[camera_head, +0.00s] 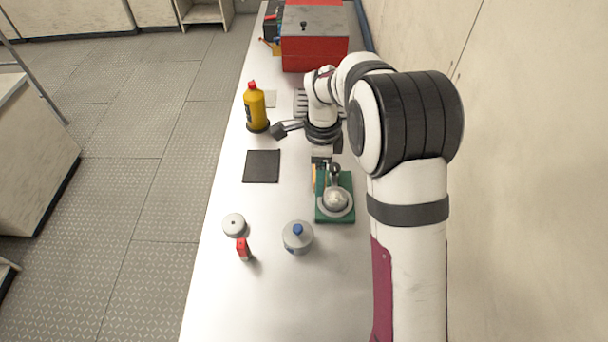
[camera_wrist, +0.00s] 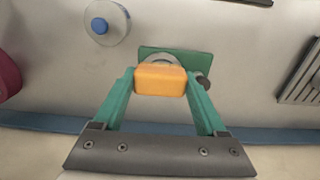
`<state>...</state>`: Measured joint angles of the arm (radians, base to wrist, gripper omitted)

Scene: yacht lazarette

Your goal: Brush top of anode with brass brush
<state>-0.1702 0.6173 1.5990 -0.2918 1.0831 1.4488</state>
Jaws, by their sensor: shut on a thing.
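My gripper (camera_wrist: 160,82) has green fingers and is shut on an orange block, which I take to be the handle of the brass brush (camera_wrist: 160,80). The brush also shows in the head view as a small orange patch (camera_head: 317,180) at the left of the green fixture. Its bristles are hidden. The rounded grey anode (camera_head: 336,201) sits on the green fixture (camera_head: 346,217). In the wrist view the fixture plate (camera_wrist: 195,59) lies beyond the brush, which hides most of the anode. I cannot tell whether brush and anode touch.
A dark knob (camera_head: 335,168) stands by the anode. A blue-topped jar (camera_head: 298,240), pale disc (camera_head: 233,225) and red-topped item (camera_head: 243,249) are nearer. A black mat (camera_head: 261,167) and yellow bottle (camera_head: 256,110) are left. A red toolbox (camera_head: 315,55) is at the far end.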

